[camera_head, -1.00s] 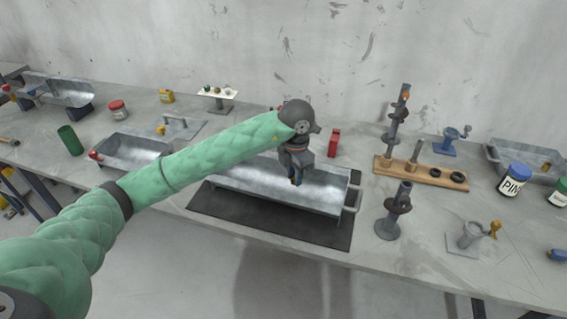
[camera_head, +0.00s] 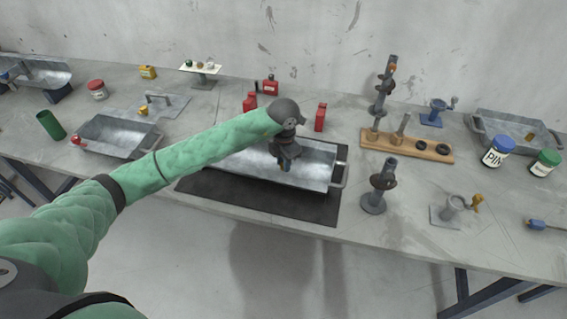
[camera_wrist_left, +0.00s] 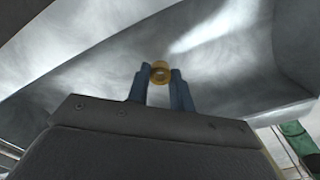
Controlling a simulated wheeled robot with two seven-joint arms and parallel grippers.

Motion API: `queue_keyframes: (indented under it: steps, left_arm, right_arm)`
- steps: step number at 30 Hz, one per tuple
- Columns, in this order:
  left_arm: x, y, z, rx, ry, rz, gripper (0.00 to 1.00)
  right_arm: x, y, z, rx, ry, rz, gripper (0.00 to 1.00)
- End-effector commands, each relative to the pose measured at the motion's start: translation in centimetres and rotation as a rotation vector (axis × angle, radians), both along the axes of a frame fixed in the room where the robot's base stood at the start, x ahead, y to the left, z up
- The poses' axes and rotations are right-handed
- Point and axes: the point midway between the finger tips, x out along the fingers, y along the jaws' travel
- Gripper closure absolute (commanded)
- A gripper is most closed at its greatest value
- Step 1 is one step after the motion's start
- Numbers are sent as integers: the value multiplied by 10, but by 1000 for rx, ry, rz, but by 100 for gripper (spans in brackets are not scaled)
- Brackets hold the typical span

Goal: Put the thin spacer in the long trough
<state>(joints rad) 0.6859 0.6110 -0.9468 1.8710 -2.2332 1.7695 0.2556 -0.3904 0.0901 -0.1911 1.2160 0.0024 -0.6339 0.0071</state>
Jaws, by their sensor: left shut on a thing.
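The long trough (camera_head: 318,160) is a grey metal tray with end handles, standing on a dark mat in the middle of the bench. My left gripper (camera_head: 284,167) reaches down over the trough's inside. Its blue fingertips (camera_wrist_left: 160,84) also show in the left wrist view. They are shut on a small brass-yellow ring (camera_wrist_left: 160,72), which looks like the thin spacer. Trough metal fills the background behind the ring; I cannot tell whether the ring touches it. My left arm hides the trough's left part. My right gripper is not in view.
A dark post stand (camera_head: 376,200) is close to the trough's right end. Behind it is a wooden peg board (camera_head: 400,148) with dark rings. Red containers (camera_head: 320,117) stand behind the trough. Another metal tray (camera_head: 118,136) is to the left. The dark mat (camera_head: 260,196) is bare in front.

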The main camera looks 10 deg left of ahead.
Motion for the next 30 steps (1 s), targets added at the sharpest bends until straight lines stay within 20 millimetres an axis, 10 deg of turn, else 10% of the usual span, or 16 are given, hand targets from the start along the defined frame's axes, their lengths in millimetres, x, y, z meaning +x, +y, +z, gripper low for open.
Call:
queue_keyframes:
  steps: [21,22,25,30]
  left_arm:
    - [0,0,-23,0,0,-1,100]
    - [0,0,-22,0,0,-1,76]
    - [0,0,-22,0,0,-1,56]
    - [0,0,-22,0,0,0,56]
  right_arm:
    - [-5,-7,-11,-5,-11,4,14]
    - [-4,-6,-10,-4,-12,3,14]
    - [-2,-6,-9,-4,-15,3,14]
    - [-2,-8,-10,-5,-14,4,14]
